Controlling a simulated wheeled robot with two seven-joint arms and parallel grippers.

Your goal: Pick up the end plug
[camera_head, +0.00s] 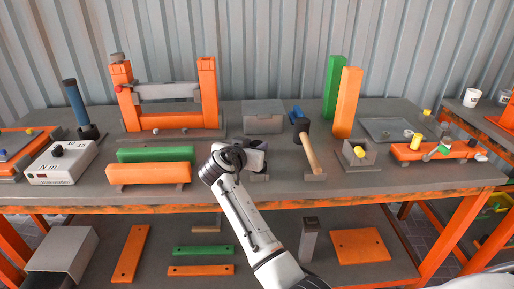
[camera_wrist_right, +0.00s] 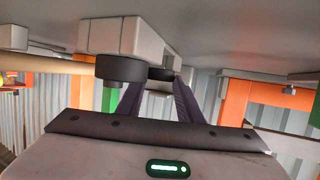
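In the right wrist view, which shows the bench upside down, a short dark round plug (camera_wrist_right: 121,68) sits on a pale grey block (camera_wrist_right: 100,36). I take it for the end plug, but cannot be sure. A second dark piece (camera_wrist_right: 160,73) shows between the fingertips. My right gripper (camera_wrist_right: 158,88) has its two dark fingers apart, close to these pieces, with nothing visibly clamped. In the head view my right gripper (camera_head: 245,152) is low over the bench middle and hides most of the grey block (camera_head: 255,160). My left gripper is not in view.
A mallet (camera_head: 307,145) lies just right of the gripper. Orange and green boards (camera_head: 150,173) lie to its left, with a grey box (camera_head: 263,117) behind. A small grey holder (camera_head: 358,155) with a yellow piece and tall posts (camera_head: 346,102) stand farther right.

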